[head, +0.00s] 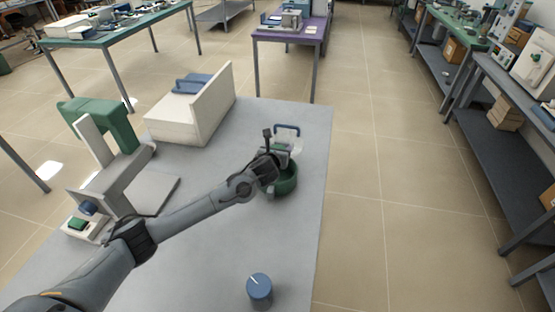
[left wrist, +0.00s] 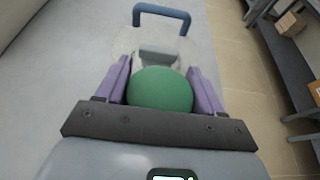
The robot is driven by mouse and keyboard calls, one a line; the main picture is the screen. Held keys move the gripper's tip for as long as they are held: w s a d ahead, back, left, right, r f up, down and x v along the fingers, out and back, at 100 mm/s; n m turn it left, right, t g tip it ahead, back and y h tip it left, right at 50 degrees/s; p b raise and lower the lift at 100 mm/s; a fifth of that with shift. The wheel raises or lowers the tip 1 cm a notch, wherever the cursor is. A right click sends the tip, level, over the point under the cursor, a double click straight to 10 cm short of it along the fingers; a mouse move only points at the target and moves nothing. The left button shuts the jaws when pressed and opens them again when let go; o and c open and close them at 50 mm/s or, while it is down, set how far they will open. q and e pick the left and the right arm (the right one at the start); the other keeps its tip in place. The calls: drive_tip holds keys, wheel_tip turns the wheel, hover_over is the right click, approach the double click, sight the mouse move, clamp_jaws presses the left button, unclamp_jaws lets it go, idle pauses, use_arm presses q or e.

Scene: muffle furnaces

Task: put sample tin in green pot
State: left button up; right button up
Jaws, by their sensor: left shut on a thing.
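The green pot (head: 288,184) stands upright on the grey table, near its right edge. My left gripper (head: 274,166) is close against the pot's far left side in the head view and hides part of it. In the left wrist view, my left gripper's purple fingers (left wrist: 160,85) are shut on a smooth, round green thing (left wrist: 160,90) that fills the gap between them. I cannot tell whether this green shape is the sample tin or part of the pot. No other sample tin can be made out for certain. My right gripper is not in view.
A clear vessel with a blue handle (head: 287,128) stands just beyond the gripper. A cream box (head: 190,112) and a grey stand (head: 118,185) occupy the left. The table between is clear.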

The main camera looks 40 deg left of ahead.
use_arm(q)
drive_tip(key=shift+w+a+f, duration=0.1)
drive_tip(key=shift+a+f, duration=0.05)
drive_tip(key=shift+f, duration=0.1)
drive_tip(key=shift+f+b, duration=0.6)
drive_tip(key=shift+f, duration=1.3)
drive_tip(key=shift+f, duration=0.1)
drive_tip(key=shift+f, duration=0.4)
drive_tip(key=o, duration=1.1)
